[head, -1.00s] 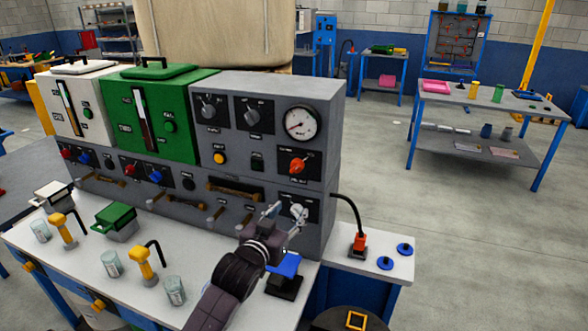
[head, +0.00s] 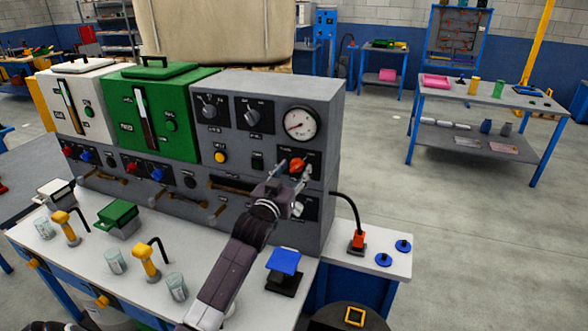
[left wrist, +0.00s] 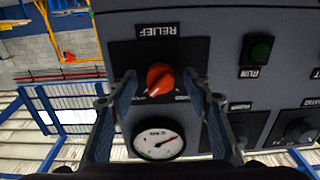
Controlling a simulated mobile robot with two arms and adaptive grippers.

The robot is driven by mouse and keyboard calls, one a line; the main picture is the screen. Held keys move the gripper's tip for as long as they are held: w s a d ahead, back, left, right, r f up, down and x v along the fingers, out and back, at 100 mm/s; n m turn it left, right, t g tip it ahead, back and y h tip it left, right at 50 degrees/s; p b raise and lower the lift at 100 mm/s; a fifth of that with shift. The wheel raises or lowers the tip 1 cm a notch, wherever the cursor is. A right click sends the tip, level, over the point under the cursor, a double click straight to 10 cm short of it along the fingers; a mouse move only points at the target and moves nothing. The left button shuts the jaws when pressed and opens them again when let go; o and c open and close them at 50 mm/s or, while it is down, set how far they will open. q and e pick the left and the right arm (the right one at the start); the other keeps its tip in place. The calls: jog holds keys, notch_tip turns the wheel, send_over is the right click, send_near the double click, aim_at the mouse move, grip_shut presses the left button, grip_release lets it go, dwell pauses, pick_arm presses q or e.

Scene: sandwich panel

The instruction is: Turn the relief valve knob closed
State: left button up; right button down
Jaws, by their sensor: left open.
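The relief valve knob (head: 297,165) is orange-red and sits on a black plate below the gauge on the grey panel. In the left wrist view the knob (left wrist: 159,79) shows under an upside-down RELIEF label (left wrist: 157,31), with a pale pointer mark at its lower left. My left gripper (head: 293,171) is at the knob's plate. In the left wrist view its open fingers (left wrist: 160,88) stand on either side of the knob, with a visible gap on both sides. I cannot tell their exact depth from the panel. My right gripper is out of view.
A round pressure gauge (head: 300,125) sits just above the knob. A green run button (left wrist: 260,50) is beside it. A silver knob (head: 302,207) is lower on the panel, partly behind my gripper. A blue-topped stand (head: 285,262) is on the bench in front.

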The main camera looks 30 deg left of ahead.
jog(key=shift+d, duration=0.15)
pick_arm(q)
jog(key=shift+c, duration=0.8)
jog(key=c, duration=1)
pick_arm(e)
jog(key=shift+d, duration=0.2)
